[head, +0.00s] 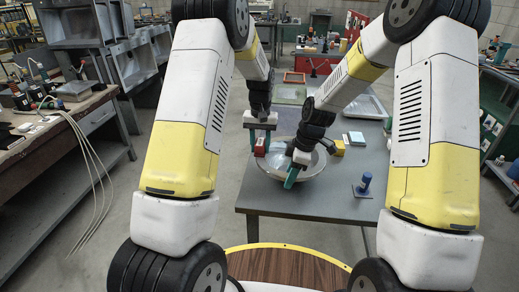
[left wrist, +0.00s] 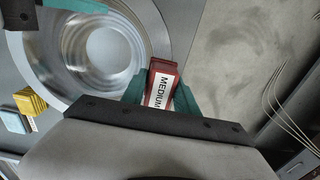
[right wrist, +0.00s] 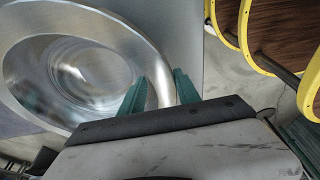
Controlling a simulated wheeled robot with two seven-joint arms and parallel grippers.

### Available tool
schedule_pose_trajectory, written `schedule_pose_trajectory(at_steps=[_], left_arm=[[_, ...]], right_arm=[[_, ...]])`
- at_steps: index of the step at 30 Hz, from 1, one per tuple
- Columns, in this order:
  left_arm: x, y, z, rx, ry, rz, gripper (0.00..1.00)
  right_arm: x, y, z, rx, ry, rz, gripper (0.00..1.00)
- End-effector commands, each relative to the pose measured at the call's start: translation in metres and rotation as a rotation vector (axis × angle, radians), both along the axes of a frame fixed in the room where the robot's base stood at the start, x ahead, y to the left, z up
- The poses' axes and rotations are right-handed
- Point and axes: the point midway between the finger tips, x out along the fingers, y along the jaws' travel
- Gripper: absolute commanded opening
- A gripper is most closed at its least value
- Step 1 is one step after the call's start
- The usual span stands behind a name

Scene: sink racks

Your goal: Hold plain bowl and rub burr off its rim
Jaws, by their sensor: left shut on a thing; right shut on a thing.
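A wide shiny metal bowl (head: 317,167) sits on the grey table, open side up. My right gripper (head: 292,176) is shut on its near rim; in the right wrist view the green fingers (right wrist: 155,92) straddle the rim of the bowl (right wrist: 28,50). My left gripper (head: 262,143) is shut on a red block (head: 260,148) at the bowl's left edge. In the left wrist view the block (left wrist: 161,88) shows a white label reading "MEDIUM" and lies beside the outer rim of the bowl (left wrist: 70,85). I cannot tell whether block and rim touch. No burr can be made out.
A yellow block (head: 338,148) and a pale blue pad (head: 356,139) lie right of the bowl. A blue-topped item (head: 365,182) stands on the right of the grey table (head: 310,203). A metal tray (head: 370,106) lies behind. The front of the table is clear.

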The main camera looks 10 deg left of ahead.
Motion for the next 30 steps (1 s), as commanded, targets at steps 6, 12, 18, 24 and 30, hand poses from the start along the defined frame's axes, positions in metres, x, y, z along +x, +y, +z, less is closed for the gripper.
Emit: schedule_pose_trajectory(at_steps=[6,12,18,24,30], left_arm=[[0.021,-0.001,-0.001,0.0,0.0,-0.001,0.0],[0.039,-0.001,-0.001,0.0,-0.001,-0.001,0.0],[0.044,-0.002,0.023,-0.001,-0.006,-0.001,0.0],[0.043,-0.002,0.041,0.0,-0.002,-0.001,0.0],[0.043,-0.001,0.06,-0.001,-0.004,0.0,0.0]], right_arm=[[-0.001,0.0,-0.001,0.0,0.003,0.003,0.03],[-0.002,0.0,-0.001,-0.001,0.004,0.003,0.03],[-0.002,0.0,-0.001,-0.001,0.005,0.002,0.03],[-0.001,0.0,-0.001,-0.001,0.004,0.002,0.03],[-0.001,0.0,-0.001,-0.001,0.004,0.002,0.03]])
